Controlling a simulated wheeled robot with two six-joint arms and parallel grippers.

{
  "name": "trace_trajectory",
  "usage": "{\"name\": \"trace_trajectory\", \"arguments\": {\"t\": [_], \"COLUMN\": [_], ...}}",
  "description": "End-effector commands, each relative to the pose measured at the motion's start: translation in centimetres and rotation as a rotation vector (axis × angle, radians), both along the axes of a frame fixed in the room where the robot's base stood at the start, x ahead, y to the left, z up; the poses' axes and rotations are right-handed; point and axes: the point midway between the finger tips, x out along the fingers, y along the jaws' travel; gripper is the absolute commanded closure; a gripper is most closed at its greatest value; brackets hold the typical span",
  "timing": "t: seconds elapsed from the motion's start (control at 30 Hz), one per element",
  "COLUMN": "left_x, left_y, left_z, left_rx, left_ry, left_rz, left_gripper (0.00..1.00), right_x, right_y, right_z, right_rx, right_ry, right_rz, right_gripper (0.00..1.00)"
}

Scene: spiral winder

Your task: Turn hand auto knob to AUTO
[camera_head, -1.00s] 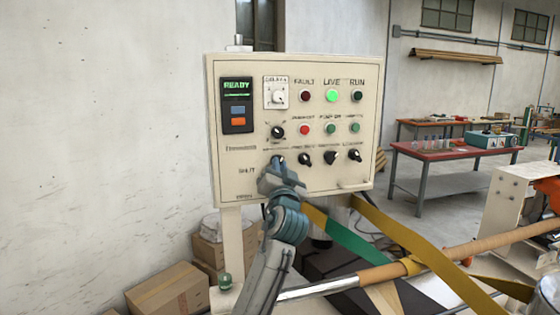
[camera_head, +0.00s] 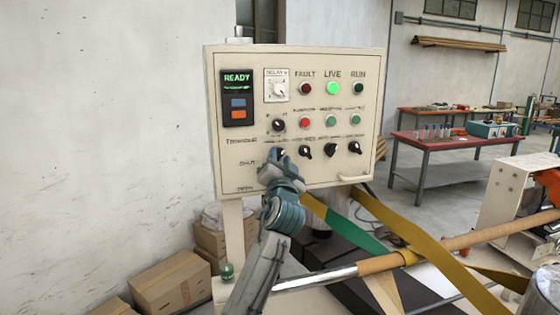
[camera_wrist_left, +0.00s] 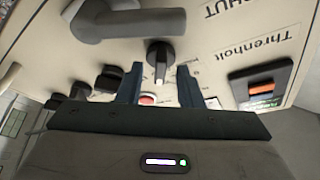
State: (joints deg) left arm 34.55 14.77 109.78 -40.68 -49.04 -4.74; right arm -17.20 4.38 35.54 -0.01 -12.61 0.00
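The cream control panel (camera_head: 228,175) carries several black rotary knobs. My left gripper (camera_head: 274,157) is at its lower left, in front of the leftmost knob of the bottom row (camera_head: 282,152), which it partly covers. In the left wrist view, which is upside down, this black knob (camera_wrist_left: 160,55) lies in line with the gap between the open fingers (camera_wrist_left: 160,70), with no finger visibly gripping it. Its pale pointer mark shows. The labels over the knobs are too small to read, so I cannot tell which is marked hand/auto. My right gripper is not in view.
A grey lever (camera_wrist_left: 130,24) by the SHUT label is close to the fingers. Other knobs (camera_head: 305,151), a red button (camera_head: 305,122) and green buttons are nearby. The screen (camera_head: 237,78) reads READY; the LIVE lamp (camera_head: 333,88) glows green. Yellow belts (camera_head: 400,228) run below right.

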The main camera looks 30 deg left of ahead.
Motion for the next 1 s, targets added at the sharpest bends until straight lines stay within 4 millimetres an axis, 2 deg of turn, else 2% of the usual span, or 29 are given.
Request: {"name": "trace_trajectory", "arguments": {"t": [0.33, 0.6, 0.8, 1.0], "left_x": [-0.5, -4.4, -7.1, -8.3], "left_y": [-0.4, -3.3, -5.2, -6.0], "left_z": [-0.5, -2.4, -3.2, -3.4], "left_rx": [-0.001, -0.003, -0.003, -0.001], "left_ry": [-0.001, -0.003, -0.003, -0.001], "left_rz": [-0.002, -0.003, -0.003, 0.000], "left_gripper": [0.67, 0.67, 0.67, 0.67], "right_x": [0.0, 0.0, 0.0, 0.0], "right_y": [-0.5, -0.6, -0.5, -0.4], "right_z": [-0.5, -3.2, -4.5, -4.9], "right_rx": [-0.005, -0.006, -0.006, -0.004], "right_ry": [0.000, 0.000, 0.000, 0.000], "right_rz": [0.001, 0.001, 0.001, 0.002], "right_gripper": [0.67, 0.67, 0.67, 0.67]}}
